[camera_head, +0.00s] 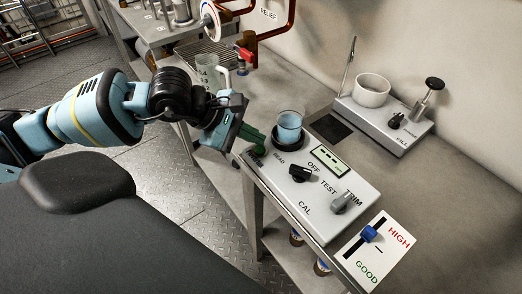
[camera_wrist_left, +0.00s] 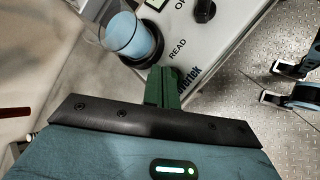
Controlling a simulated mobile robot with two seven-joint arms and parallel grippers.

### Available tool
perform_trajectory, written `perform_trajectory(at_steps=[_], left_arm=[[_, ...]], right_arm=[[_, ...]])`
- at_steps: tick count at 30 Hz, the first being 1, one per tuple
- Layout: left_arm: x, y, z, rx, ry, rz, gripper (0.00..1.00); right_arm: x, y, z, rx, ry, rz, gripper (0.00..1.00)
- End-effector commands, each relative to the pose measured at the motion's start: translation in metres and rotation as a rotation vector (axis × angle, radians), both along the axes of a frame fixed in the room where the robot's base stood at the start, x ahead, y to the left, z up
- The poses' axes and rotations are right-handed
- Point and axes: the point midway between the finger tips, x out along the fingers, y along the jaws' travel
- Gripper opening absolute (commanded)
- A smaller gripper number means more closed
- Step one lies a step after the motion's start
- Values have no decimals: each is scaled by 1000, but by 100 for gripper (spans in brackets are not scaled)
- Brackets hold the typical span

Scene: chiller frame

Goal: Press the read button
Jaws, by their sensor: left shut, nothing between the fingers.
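The grey instrument box (camera_head: 318,213) has a READ label (camera_head: 279,158) near its far left end; the label also shows in the wrist view (camera_wrist_left: 178,48). My left gripper (camera_head: 257,143) reaches in from the left, its green fingers shut and empty, low over that end beside the label. In the left wrist view the closed fingertips (camera_wrist_left: 162,72) lie just beside the word READ. I cannot make out a separate read button; the fingers may hide it. Contact with the box cannot be told. My right gripper is not seen.
A beaker of blue liquid (camera_head: 290,121) stands in a black ring beside my fingers. The box carries a small display (camera_head: 329,160), a black knob (camera_head: 299,173) and a grey knob (camera_head: 341,203). A HIGH/GOOD slider panel (camera_head: 362,262) and a FILL unit (camera_head: 383,122) stand nearby.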

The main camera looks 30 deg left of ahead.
Motion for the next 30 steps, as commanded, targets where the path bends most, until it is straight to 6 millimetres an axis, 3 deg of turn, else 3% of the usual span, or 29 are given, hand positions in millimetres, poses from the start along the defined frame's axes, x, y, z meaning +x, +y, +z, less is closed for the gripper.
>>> perform_trajectory(at_steps=[30], left_arm=[[0,0,0,0,-2,-1,0]], right_arm=[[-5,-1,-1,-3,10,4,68]])
